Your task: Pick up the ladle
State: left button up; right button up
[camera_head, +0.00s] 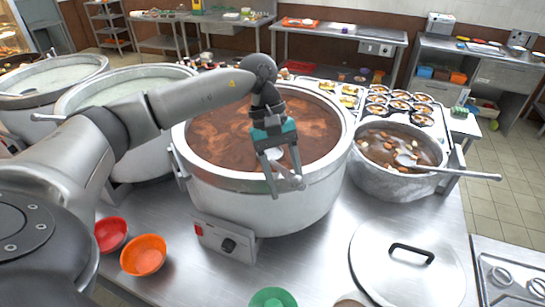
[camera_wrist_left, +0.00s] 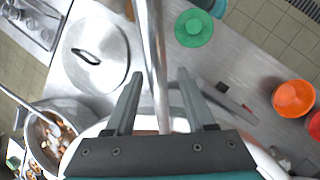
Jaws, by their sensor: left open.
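My left gripper (camera_head: 284,172) hangs over the front rim of the large pot of brown congee (camera_head: 240,190), fingers pointing down. In the left wrist view its fingers (camera_wrist_left: 160,95) are open, with a long metal rod (camera_wrist_left: 153,50), seemingly a ladle handle, between them in the picture. I cannot tell whether they touch it. In the head view this rod is hard to make out behind the fingers. Another ladle (camera_head: 455,171) rests in the smaller pot (camera_head: 385,185) at right, its handle sticking out over the rim; that handle (camera_wrist_left: 17,100) also shows in the wrist view.
A pot lid (camera_head: 370,275) lies on the steel counter (camera_head: 310,265) at front right. Orange (camera_head: 143,255) and red (camera_head: 110,235) bowls stand at left. Two pale congee pots (camera_head: 50,75) stand behind my arm.

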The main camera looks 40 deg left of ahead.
pick_arm(q)
jog(key=shift+s+d+f, duration=0.1)
jog(key=shift+d+f, duration=0.05)
jog(key=shift+f, duration=0.2)
jog(key=shift+c, duration=0.2)
grip_shut()
dwell(1.0)
